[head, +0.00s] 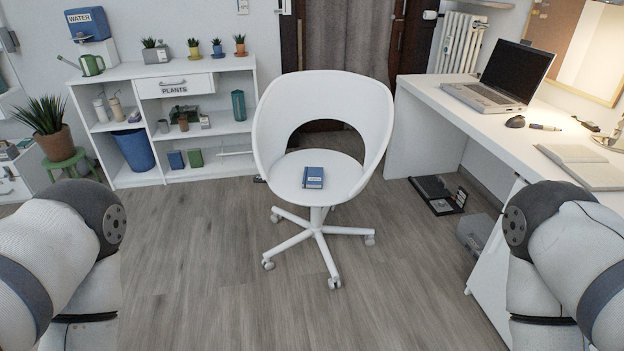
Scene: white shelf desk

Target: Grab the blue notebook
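A small blue notebook (313,177) with a pale label lies flat on the seat of a white swivel chair (270,130), near the middle of the head view. Nothing covers the notebook, and the chair's open front faces me. My arms show at the lower left and lower right edges, well apart from the chair. Neither of my grippers is in the picture.
A white shelf (150,75) with pots and bins stands at the back left. A white desk (470,118) with a laptop (500,78) runs along the right. A black tray (438,194) lies under the desk. The floor (215,290) before the chair is clear.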

